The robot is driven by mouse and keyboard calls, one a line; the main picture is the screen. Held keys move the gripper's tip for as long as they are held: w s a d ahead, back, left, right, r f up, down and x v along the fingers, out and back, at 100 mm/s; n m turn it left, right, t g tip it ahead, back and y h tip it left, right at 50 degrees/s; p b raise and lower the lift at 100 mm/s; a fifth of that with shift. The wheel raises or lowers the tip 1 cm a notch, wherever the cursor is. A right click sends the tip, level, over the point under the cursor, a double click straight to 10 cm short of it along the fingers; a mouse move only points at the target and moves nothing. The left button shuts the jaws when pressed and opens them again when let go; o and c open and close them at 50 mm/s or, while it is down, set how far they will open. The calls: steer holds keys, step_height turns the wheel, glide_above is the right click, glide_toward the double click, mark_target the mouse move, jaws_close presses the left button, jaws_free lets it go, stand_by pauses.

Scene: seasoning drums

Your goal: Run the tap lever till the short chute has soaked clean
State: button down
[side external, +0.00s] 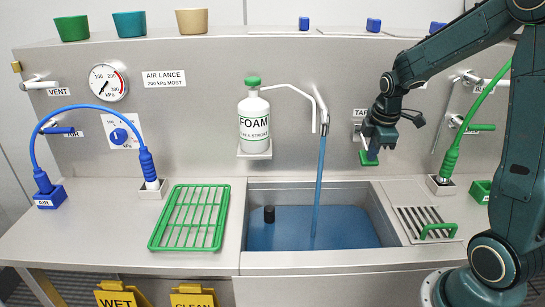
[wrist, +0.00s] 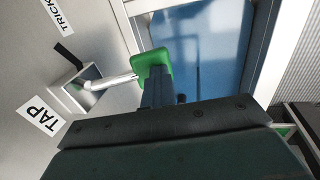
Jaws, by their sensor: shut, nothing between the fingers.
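The tap lever shows in the wrist view as a pale rod with a green end (wrist: 152,62), beside the TAP label (wrist: 38,114). In the side view its green end (side external: 369,158) is just below my gripper (side external: 374,150). My gripper (wrist: 158,88) is shut and empty, its fingertips right at the green end; I cannot tell if they touch. A blue stream (side external: 320,180) falls from the spout (side external: 324,122) into the sink (side external: 385,232), which holds blue water (side external: 290,236). I cannot pick out the short chute.
A FOAM bottle (side external: 253,118) stands on a wall bracket left of the spout. A green rack (side external: 190,218) lies left of the sink, a grate with a green handle (side external: 425,223) right of it. A black upright piece (side external: 269,214) stands in the water. Blue and green hoses flank the counter.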

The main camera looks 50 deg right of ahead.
steer(key=shift+s+a+f, duration=0.1)
steer(key=shift+s+f, duration=0.05)
steer(key=shift+f, duration=0.05)
stand_by(0.6)
steer(key=s+a+v, duration=0.1)
steer(key=v, duration=1.3)
steer(key=shift+s+a+f, duration=0.2)
steer(key=shift+a+f, duration=0.05)
steer(key=shift+a, duration=0.05)
steer(key=s+a+m+t+y, duration=0.1)
steer(key=s+a+m, duration=0.3)
steer(key=a, duration=0.4)
steer(key=s+a+f+m+t+y, duration=0.1)
steer(key=s+a+m+t, duration=0.1)
steer(key=s+a+m, duration=0.3)
steer(key=s+a, duration=0.2)
steer(key=a, duration=0.1)
steer(key=shift+f+t, duration=0.2)
steer(key=shift+t, duration=0.1)
steer(key=shift+r, duration=0.1)
